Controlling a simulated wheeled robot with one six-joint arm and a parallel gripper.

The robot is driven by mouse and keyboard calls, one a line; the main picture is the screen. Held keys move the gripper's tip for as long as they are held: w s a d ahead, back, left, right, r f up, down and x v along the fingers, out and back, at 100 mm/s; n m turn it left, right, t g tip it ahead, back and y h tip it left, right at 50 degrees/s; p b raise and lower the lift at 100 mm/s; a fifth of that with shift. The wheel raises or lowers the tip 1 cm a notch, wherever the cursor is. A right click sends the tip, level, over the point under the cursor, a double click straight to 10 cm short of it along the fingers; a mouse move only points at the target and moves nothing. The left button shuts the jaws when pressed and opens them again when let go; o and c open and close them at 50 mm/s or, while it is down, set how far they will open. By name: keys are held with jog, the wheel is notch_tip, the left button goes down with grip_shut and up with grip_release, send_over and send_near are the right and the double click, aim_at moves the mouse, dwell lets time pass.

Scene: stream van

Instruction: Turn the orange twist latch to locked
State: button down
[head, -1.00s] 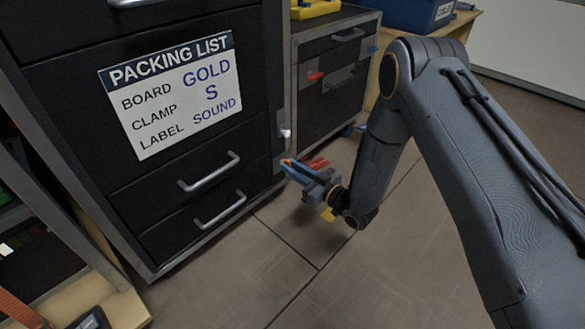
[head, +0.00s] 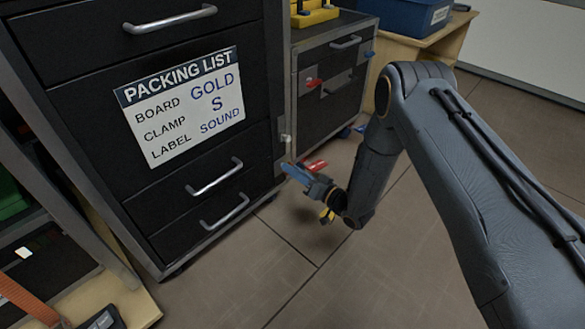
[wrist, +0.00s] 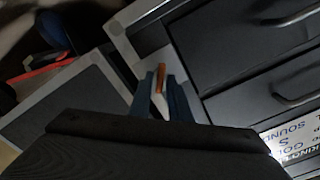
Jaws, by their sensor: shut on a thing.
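The orange twist latch (wrist: 159,84) shows in the wrist view as a narrow orange strip with a pale edge, between my two blue fingers. My gripper (wrist: 161,98) is shut on it, beside the metal edge of the dark drawer cabinet. In the head view my gripper (head: 287,169) is at the right side of the cabinet (head: 130,195), low, near the lower drawers. The latch is hidden behind the fingers there, so its exact angle cannot be told.
A packing list sign (head: 184,105) is on the cabinet front, with drawer handles (head: 225,210) below it. A second cabinet (head: 328,100) with red and blue parts stands behind, a blue bin (head: 410,14) farther right. The floor (head: 300,240) in front is clear.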

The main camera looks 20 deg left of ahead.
jog(key=m, duration=0.3)
jog(key=m+p, duration=0.1)
jog(key=m, duration=0.3)
jog(key=m+p, duration=0.1)
jog(key=m, duration=0.2)
jog(key=shift+f, duration=0.25)
jog(key=shift+m, duration=0.4)
jog(key=c, duration=1.9)
grip_release()
jog(key=shift+o, duration=0.2)
jog(key=shift+w, duration=0.1)
jog(key=shift+d, duration=0.2)
jog(key=p+v, duration=0.3)
jog(key=v, duration=0.4)
jog(key=shift+s+d, duration=0.2)
jog(key=shift+d, duration=0.05)
jog(key=shift+w, duration=0.1)
